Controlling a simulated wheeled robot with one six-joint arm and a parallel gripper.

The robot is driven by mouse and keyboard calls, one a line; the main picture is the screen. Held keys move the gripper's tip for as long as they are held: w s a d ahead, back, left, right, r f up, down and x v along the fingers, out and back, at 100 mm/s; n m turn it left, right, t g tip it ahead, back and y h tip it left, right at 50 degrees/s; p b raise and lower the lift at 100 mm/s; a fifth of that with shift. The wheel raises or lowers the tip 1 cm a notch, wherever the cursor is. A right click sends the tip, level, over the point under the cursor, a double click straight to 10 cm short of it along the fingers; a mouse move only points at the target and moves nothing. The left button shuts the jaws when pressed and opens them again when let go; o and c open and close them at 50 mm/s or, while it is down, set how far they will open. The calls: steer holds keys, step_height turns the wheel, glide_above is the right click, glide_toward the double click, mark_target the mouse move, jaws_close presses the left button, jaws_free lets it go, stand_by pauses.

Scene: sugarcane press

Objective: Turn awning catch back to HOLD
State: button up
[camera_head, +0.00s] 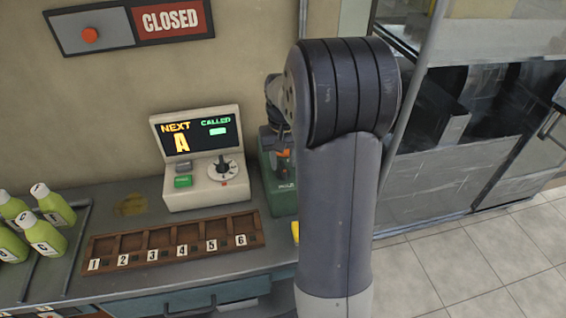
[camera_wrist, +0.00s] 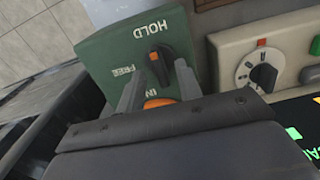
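The awning catch is a black knob (camera_wrist: 160,66) with an orange mark, on a green box (camera_wrist: 110,52) lettered HOLD, FREE and IN. The mark is on the knob's upper end and points roughly up toward HOLD. My gripper (camera_wrist: 158,76) is open, its two grey fingers apart, one on each side of the knob's lower part. I cannot tell whether either finger touches it. An orange part (camera_wrist: 158,103) shows between the fingers, below the knob. In the head view the green box (camera_head: 276,185) is partly hidden behind my arm, which also hides most of my gripper.
A cream console (camera_head: 205,190) with a dial and screen stands close left of the box. A numbered wooden rack (camera_head: 172,245) lies before it, with green bottles (camera_head: 45,225) farther left. A CLOSED sign (camera_head: 130,22) hangs above. Tiled floor (camera_head: 480,270) is clear at right.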

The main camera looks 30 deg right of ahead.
mark_target(283, 166)
step_height(283, 166, up, 9)
steer(key=shift+r, duration=0.2)
stand_by(0.3)
step_height(283, 166, down, 11)
steer(key=shift+r, duration=0.15)
steer(key=shift+n, duration=0.3)
stand_by(0.5)
